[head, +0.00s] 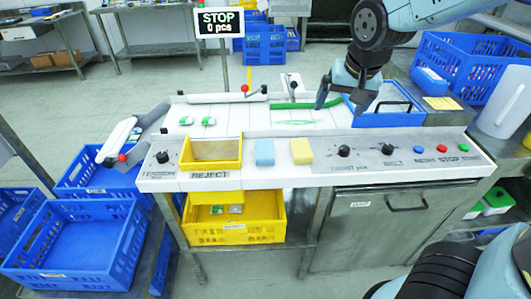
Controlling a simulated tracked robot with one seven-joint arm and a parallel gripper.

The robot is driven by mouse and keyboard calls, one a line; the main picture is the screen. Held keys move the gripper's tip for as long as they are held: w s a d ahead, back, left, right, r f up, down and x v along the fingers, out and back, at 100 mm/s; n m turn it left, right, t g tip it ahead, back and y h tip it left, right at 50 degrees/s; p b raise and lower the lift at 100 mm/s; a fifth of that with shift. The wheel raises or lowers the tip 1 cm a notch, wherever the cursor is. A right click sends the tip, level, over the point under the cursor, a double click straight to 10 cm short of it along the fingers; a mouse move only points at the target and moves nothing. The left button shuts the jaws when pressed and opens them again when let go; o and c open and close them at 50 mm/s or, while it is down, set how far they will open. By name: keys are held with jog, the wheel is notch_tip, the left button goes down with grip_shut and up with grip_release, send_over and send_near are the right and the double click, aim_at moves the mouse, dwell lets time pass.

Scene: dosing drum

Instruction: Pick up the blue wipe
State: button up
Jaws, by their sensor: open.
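The blue wipe (264,153) is a small light-blue block on the front ledge of the white worktop, between the yellow REJECT tray and a yellow block. It is fully visible and nothing touches it from above. My gripper (343,101) is open, with its dark fingers pointing down over the back right of the worktop. It is behind and to the right of the wipe, clearly apart from it. Whether the fingertips touch anything below is hard to tell.
The yellow block (301,151) stands close right of the wipe; the REJECT tray (212,165) is on its left. Knobs and buttons (417,148) line the ledge to the right. A blue tray (390,119) sits beside my gripper. A green smear (297,122) marks the worktop.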

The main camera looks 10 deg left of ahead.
jog(key=a+f, duration=0.4)
jog(key=a, duration=0.5)
jog(key=n, duration=0.1)
send_near(265, 149)
jog(key=shift+t+h, duration=0.3)
jog(key=shift+h, duration=0.1)
jog(key=f, duration=0.1)
jog(key=a+f, duration=0.1)
jog(key=f, duration=0.2)
jog(key=shift+w+a, duration=0.25)
jog(key=shift+w, duration=0.1)
jog(key=shift+d+x, duration=0.2)
jog(key=shift+x, duration=2.4)
jog(key=shift+w+f, duration=0.1)
jog(key=shift+f, duration=0.05)
jog(key=c, duration=1)
